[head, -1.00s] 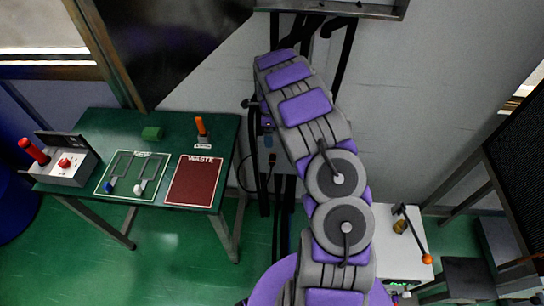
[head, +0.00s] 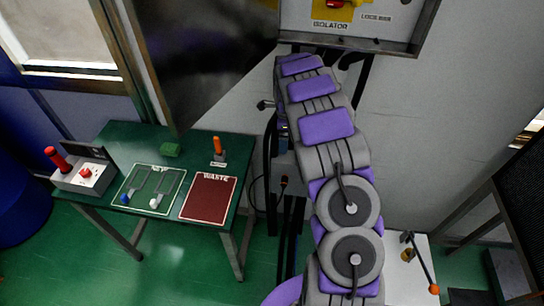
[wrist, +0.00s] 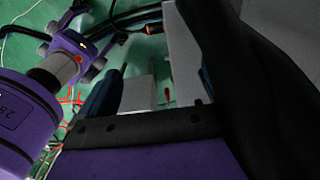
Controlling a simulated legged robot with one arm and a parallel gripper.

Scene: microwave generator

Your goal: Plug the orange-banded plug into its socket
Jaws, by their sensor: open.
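My gripper (wrist: 156,82) shows in the wrist view with its two dark fingers apart and nothing between them that I can see held. A dark plug-like piece with an orange band (wrist: 150,30) lies beyond the fingertips at the top, on a dark cable and apart from the fingers. My arm hides my gripper in the head view. I cannot make out the socket.
An ISOLATOR panel (head: 375,22) is above my arm. A white surface (head: 402,268) stands at lower right.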

